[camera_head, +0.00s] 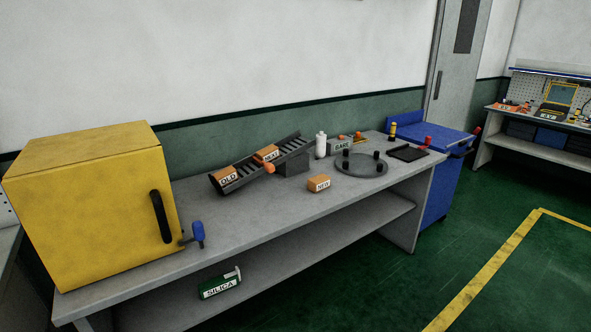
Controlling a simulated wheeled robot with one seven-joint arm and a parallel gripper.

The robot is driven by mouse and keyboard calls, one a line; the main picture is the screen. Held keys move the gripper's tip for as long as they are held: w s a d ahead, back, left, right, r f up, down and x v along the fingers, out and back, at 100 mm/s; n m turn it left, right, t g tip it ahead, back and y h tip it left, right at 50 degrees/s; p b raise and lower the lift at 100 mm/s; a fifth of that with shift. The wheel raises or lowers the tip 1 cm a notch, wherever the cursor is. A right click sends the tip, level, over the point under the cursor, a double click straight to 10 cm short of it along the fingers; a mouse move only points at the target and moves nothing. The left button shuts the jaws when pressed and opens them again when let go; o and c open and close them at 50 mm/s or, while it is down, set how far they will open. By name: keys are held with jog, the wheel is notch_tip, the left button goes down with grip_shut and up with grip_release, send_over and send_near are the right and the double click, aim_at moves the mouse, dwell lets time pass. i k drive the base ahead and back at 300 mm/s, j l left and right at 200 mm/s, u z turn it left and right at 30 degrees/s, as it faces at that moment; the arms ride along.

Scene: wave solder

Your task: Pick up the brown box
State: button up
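Three orange-brown boxes show in the head view, and I cannot tell which one is the brown box. One labelled "NEW" (319,184) sits alone on the grey bench, in front of a round grey plate. One labelled "OLD" (227,175) lies at the low left end of a dark sloped rack (291,145). Another (266,153), with a label that seems to read "NEXT", lies higher on the same rack. My gripper is not in view.
A yellow cabinet (85,215) with a black handle fills the bench's left end. A blue-ended lever (198,232) stands beside it. The round plate (362,168) has several black posts. A white bottle (321,145) stands behind. A green "SILICA" box (219,286) is on the lower shelf.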

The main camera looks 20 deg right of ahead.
aim_at(321, 182)
jog(key=i, duration=2.65)
